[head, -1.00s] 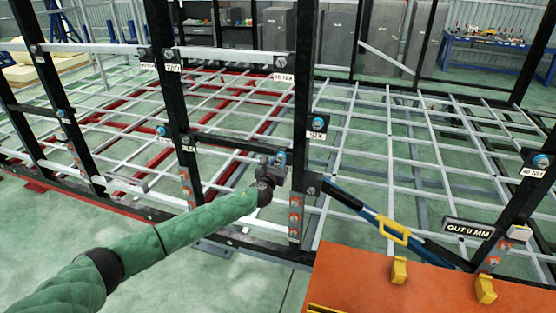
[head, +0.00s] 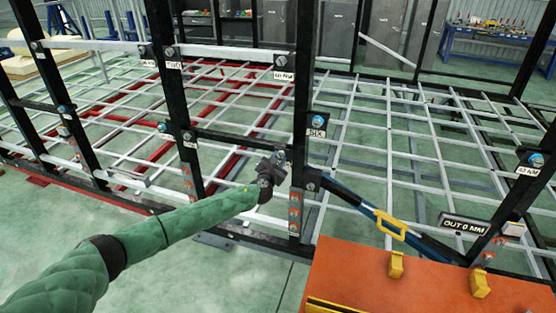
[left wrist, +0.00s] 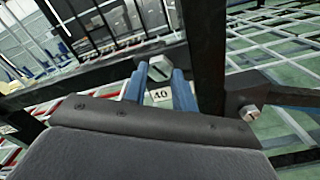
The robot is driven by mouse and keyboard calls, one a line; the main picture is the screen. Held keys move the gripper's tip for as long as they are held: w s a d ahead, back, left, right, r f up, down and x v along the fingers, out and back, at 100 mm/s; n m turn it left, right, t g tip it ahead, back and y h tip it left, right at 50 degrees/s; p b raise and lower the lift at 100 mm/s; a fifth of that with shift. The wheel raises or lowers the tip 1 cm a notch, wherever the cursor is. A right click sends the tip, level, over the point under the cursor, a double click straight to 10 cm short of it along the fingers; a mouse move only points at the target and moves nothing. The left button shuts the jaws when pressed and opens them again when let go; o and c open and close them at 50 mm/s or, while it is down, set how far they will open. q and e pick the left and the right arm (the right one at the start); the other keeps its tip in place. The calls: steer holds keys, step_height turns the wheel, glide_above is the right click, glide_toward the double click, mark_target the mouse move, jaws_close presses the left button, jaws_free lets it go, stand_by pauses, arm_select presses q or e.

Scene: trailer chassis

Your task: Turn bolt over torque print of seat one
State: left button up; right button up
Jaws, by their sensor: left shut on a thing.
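My left gripper (head: 281,157) reaches in from the left to the dark upright post (head: 304,120) at the middle of the head view. In the left wrist view its two blue fingers (left wrist: 160,78) are shut on a grey bolt (left wrist: 160,66) with a slotted head. A white print reading 40 (left wrist: 160,95) shows just below the bolt, between the fingers; the rest of it is hidden. In the head view the gripper hides this bolt and print. No label reading "one" is legible. My right gripper is not in view.
Other posts carry bolts and labels, such as SIX (head: 318,134), TWO (head: 173,66) and 40 NM (head: 284,76). An orange surface (head: 360,275) fills the lower right.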

arm_select(q)
steer(key=shift+s+f, duration=0.1)
steer(key=shift+f, duration=0.05)
steer(key=o, duration=1)
steer(key=shift+r, duration=0.2)
steer(key=shift+f, duration=0.1)
steer(key=shift+s+a+f, duration=0.1)
steer(key=shift+s+a, duration=0.05)
steer(key=shift+s, duration=0.2)
steer(key=b+v, duration=0.3)
steer(key=v, duration=0.4)
